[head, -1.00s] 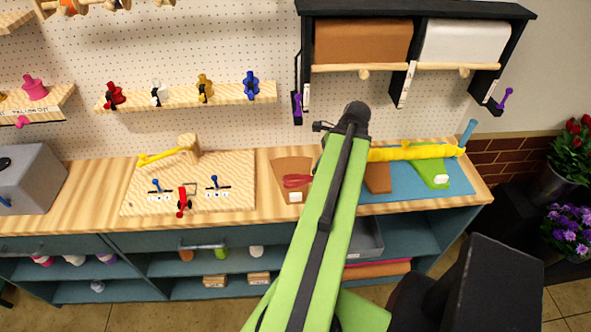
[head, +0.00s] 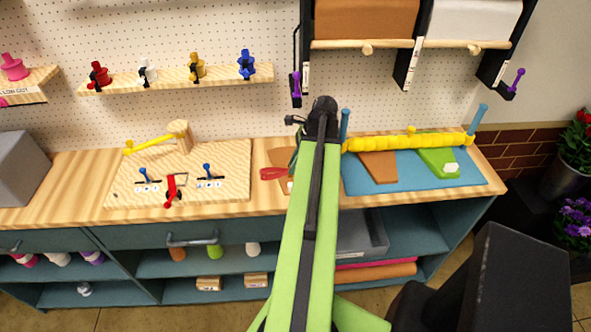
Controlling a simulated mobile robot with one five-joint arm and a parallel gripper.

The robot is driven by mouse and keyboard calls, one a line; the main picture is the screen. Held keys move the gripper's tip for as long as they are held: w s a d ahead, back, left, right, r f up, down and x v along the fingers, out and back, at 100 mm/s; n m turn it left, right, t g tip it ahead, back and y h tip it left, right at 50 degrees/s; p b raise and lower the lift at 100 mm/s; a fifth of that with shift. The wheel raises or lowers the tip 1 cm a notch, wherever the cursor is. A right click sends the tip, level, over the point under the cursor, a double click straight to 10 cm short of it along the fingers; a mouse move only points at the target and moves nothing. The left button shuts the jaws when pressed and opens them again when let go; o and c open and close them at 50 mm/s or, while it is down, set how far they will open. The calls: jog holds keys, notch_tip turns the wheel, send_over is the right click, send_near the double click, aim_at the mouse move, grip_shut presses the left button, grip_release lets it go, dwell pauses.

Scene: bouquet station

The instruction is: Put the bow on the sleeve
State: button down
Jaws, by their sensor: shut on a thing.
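The red bow (head: 273,173) shows as a loop just left of my arm, in front of a brown sleeve. My gripper (head: 292,168) is mostly hidden behind my green arm, and appears shut on the bow. The brown sleeve (head: 279,156) lies on the wooden counter, partly covered by the bow and arm. Whether the bow touches it I cannot tell. Another brown sleeve (head: 378,166) and a green sleeve (head: 437,161) with a white tag lie on the blue mat (head: 402,183) to the right.
A wooden board (head: 231,165) with a yellow arm, a red lever (head: 172,190) and blue handles stands left. A yellow roller (head: 405,143) spans the mat's back. Coloured spools line the wall shelf (head: 220,77). Paper rolls hang in a black rack (head: 411,44).

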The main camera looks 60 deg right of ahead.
jog(key=shift+r, duration=0.1)
jog(key=c, duration=1.4)
grip_release()
jog(key=shift+o, duration=0.2)
jog(key=shift+r+p, duration=0.3)
jog(key=shift+p, duration=0.15)
jog(key=p+v, duration=1)
jog(key=v, duration=0.1)
jog(key=shift+s+r, duration=0.15)
jog(key=shift+r, duration=0.05)
jog(key=shift+d, duration=0.1)
